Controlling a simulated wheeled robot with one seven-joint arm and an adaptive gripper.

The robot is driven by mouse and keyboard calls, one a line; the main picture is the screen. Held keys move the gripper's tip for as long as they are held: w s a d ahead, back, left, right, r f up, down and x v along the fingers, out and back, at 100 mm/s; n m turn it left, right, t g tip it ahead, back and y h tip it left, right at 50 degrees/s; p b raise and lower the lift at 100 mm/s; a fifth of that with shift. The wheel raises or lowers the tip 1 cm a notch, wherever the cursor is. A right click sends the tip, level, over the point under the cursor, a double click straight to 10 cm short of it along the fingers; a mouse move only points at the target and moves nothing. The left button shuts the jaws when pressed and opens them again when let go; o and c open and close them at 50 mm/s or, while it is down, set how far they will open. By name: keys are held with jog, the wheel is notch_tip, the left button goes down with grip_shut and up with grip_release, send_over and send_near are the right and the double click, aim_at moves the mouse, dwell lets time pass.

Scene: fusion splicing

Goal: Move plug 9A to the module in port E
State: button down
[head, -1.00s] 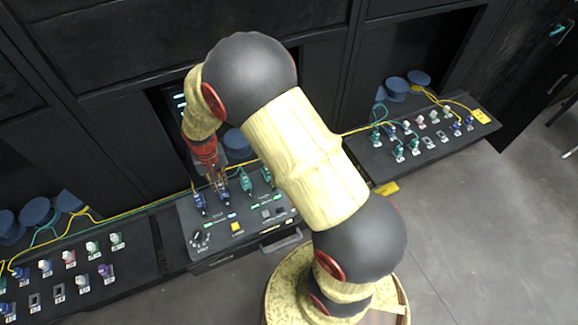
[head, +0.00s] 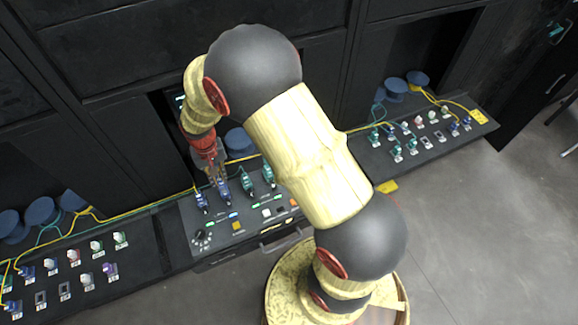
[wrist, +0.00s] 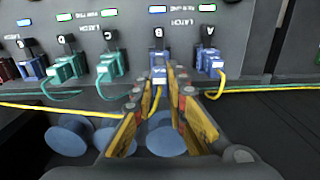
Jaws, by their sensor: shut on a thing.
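My gripper (wrist: 160,82) is shut on a blue plug (wrist: 159,76) at port B, with one finger on each side of it. The plug's small white label is too blurred to read, and a yellow cable runs from it. The plug appears to be at the front of the port; I cannot tell whether it is fully seated. In the head view my gripper (head: 217,176) is over the central console. The blue module at port E (wrist: 31,68) is at the far left of the wrist view; no cable is clearly seen on it.
Another blue plug (wrist: 208,61) with a yellow cable sits at port A, close beside my gripper. Green plugs sit at ports C (wrist: 108,67) and D (wrist: 66,70). Side shelves hold more plugs (head: 97,246). Blue round spools (wrist: 70,134) lie behind the console.

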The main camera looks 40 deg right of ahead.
jog(key=shift+r, duration=0.55)
jog(key=shift+a, duration=0.1)
